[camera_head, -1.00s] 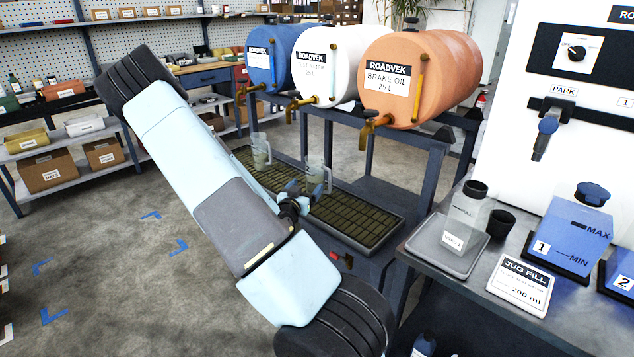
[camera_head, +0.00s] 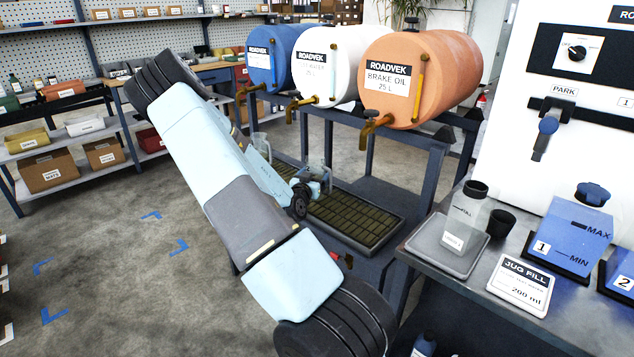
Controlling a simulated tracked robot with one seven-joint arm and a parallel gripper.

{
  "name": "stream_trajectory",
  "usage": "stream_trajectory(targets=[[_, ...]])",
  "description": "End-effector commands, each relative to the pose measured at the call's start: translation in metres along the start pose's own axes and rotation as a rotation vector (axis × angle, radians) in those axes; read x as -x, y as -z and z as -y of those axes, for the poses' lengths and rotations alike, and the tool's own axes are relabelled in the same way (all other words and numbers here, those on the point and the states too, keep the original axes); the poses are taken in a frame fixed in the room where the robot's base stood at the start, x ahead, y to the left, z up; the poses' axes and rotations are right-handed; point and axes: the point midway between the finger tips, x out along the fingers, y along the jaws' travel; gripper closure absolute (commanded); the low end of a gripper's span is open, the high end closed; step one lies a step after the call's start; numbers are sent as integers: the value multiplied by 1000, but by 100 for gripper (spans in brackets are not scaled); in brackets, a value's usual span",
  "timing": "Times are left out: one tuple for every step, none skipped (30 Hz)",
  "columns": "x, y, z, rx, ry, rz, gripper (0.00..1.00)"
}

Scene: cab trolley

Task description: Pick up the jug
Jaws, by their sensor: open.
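A clear jug (camera_head: 325,176) stands on the dark grated drip tray (camera_head: 360,218) below the barrel taps. My gripper (camera_head: 309,182) is open at the left side of this jug and overlaps it in the picture. I cannot tell whether the fingers are around the jug or only beside it. A second clear jug (camera_head: 261,142) stands farther back on the tray, partly hidden behind my arm. My arm also covers the left part of the tray.
Blue (camera_head: 266,58), white (camera_head: 324,65) and orange (camera_head: 420,80) barrels with brass taps sit on a rack above the tray. A bench at right holds a clear bottle (camera_head: 462,222), a black cup (camera_head: 501,223) and blue containers (camera_head: 570,240). Floor at left is clear.

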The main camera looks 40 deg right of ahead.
Motion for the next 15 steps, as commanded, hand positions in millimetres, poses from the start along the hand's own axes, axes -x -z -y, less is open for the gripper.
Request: stream_trajectory(targets=[[0,0,0,0,0,0,16],[0,0,0,0,0,0,16],[0,0,0,0,0,0,20],[0,0,0,0,0,0,23],[0,0,0,0,0,0,26],[0,0,0,0,0,0,30],[0,0,0,0,0,0,32],[0,0,0,0,0,0,35],[0,0,0,0,0,0,39],[0,0,0,0,0,0,42],[0,0,0,0,0,0,45],[0,0,0,0,0,0,49],[0,0,0,0,0,1,52],[0,0,0,0,0,1,54],[0,0,0,0,0,1,58]])
